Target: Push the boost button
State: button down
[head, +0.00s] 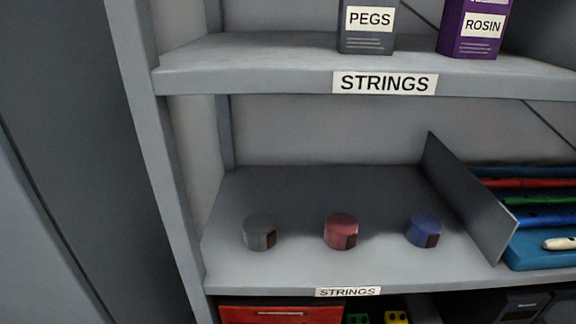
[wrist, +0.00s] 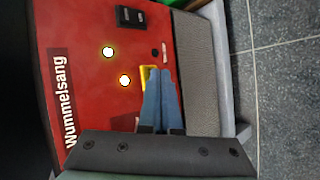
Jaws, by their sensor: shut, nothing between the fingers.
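In the wrist view a red device panel (wrist: 85,30) carries the name label "Wummelsang" (wrist: 65,100). A yellow-edged piece (wrist: 146,75) on the panel lies right at my fingertips and is partly hidden by them; I cannot read "boost" on it. My gripper (wrist: 160,72) is shut and empty, its two blue fingers together over the panel's right part. Whether the tips touch the panel or the yellow piece cannot be told. The head view shows neither my gripper nor this panel.
The panel also has two bright round spots (wrist: 108,52), a black switch (wrist: 130,17) and a small dark knob (wrist: 154,52). Grey mesh (wrist: 195,70) borders it, then tiled floor (wrist: 285,80). The head view shows a shelf (head: 300,275) with three small round tins (head: 340,231).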

jog(key=shift+w, duration=0.1)
dwell(0.4)
jog(key=shift+s+p, duration=0.4)
jog(key=shift+s, duration=0.2)
jog(key=s+p, duration=0.3)
jog(key=s, duration=0.3)
dwell(0.4)
